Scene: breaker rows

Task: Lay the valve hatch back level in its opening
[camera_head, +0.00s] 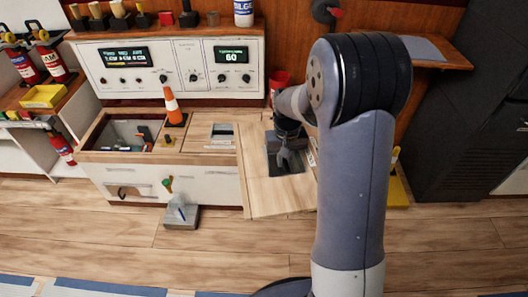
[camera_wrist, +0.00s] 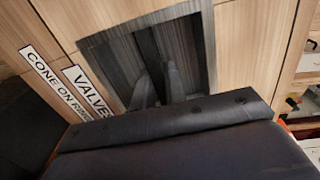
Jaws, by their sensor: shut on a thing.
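The valve hatch (camera_head: 262,195) is a light wood panel with a dark square recess, at the right end of the counter in the head view. It looks tilted, and its near edge reaches past the counter front. The wrist view shows the hatch (camera_wrist: 235,45) close up, with a "VALVES" label and a dark bar across the recess. My gripper (camera_head: 285,160) reaches into the recess; its fingers (camera_wrist: 158,85) are shut on the bar. An open rectangular opening (camera_head: 98,132) with items inside is in the counter at left. My arm hides part of the hatch's right side.
An orange cone (camera_head: 173,107) stands by the opening's right rim. A wood lid (camera_head: 197,143) lies in the counter between opening and hatch. A grey block with a green-topped handle (camera_head: 181,216) stands on the floor. A control panel (camera_head: 170,68) backs the counter. Floor in front is mostly clear.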

